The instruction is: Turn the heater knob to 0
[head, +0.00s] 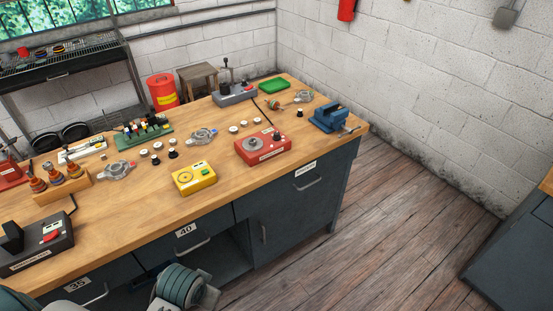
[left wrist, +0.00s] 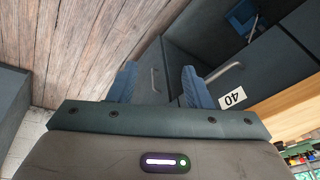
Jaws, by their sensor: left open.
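A red box (head: 263,147) with a round grey disc on top and a label on its front stands near the front edge of the workbench; it looks like the heater. A small dark knob-like part (head: 277,135) shows on its top, too small to read its setting. My left gripper (left wrist: 158,85) is open and empty in the left wrist view, its two blue fingers apart in front of the cabinet doors. It is below and away from the red box, touching nothing that I can see. My right gripper is not in view.
A yellow meter box (head: 194,178) stands left of the red box, with a blue vise (head: 328,117) to its right. Small round parts lie behind it. The plank floor (head: 380,230) is open.

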